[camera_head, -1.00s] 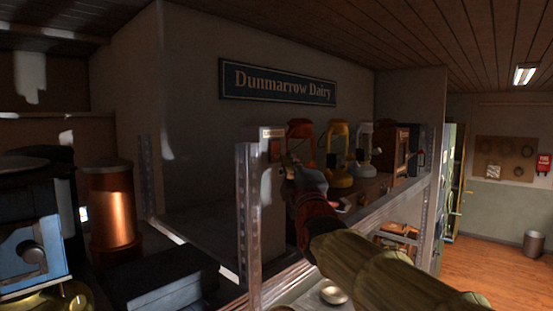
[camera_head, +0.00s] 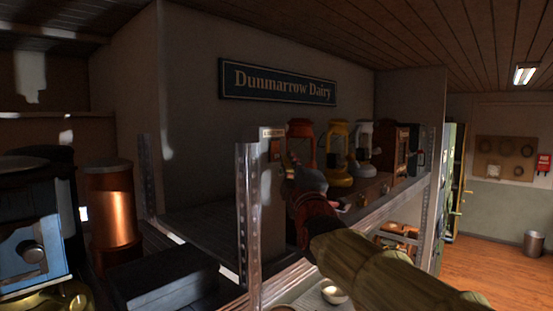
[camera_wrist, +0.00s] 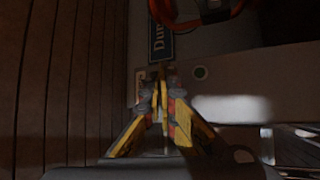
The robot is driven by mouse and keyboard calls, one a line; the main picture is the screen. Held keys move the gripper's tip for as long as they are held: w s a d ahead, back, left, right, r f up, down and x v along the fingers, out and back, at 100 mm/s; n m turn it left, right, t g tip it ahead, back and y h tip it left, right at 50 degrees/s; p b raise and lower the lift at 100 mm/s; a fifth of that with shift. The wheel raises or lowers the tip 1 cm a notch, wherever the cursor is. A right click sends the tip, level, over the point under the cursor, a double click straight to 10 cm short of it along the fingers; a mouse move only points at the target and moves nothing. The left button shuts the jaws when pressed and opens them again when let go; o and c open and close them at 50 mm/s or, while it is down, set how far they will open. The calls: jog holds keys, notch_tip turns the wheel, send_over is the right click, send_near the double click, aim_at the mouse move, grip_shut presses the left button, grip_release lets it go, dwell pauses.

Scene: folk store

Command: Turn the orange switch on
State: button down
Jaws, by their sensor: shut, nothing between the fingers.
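A small reddish-orange switch (camera_head: 275,151) shows on the upper part of a grey upright panel, below a pale label (camera_head: 271,133). It is small and dark, and I cannot tell its position. My gripper (camera_head: 291,161) is just right of it in the head view, its fingers close to the panel's edge. In the wrist view my gripper (camera_wrist: 159,80) has its yellow fingers brought together with nothing between them. A round green spot (camera_wrist: 200,72) lies on the grey surface right of the fingertips. The switch is not clear in the wrist view, and contact cannot be told.
An orange lantern (camera_head: 301,136), a yellow lantern (camera_head: 338,150) and a white lantern (camera_head: 363,145) stand on the shelf behind my gripper. A metal shelf post (camera_head: 248,225) stands in front. A copper canister (camera_head: 112,205) and a dark box (camera_head: 163,278) are at left.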

jog(key=shift+a, duration=0.15)
jog(key=shift+w+a, duration=0.2)
jog(key=shift+w, duration=0.05)
jog(key=shift+w+a+f, duration=0.1)
jog(key=shift+w+a, duration=0.1)
jog(key=shift+a, duration=0.05)
dwell(0.8)
jog(key=shift+s+d, duration=0.1)
jog(key=shift+s+d+b, duration=0.4)
jog(key=shift+d, duration=0.1)
jog(key=shift+d, duration=0.1)
jog(key=shift+s+d+r+b, duration=0.25)
jog(key=shift+s+d+b, duration=0.55)
jog(key=shift+d+b, duration=0.2)
jog(key=shift+s+d+r+b, duration=0.2)
jog(key=shift+s+d+b, duration=0.55)
jog(key=shift+d+b, duration=0.2)
jog(key=shift+a, duration=0.1)
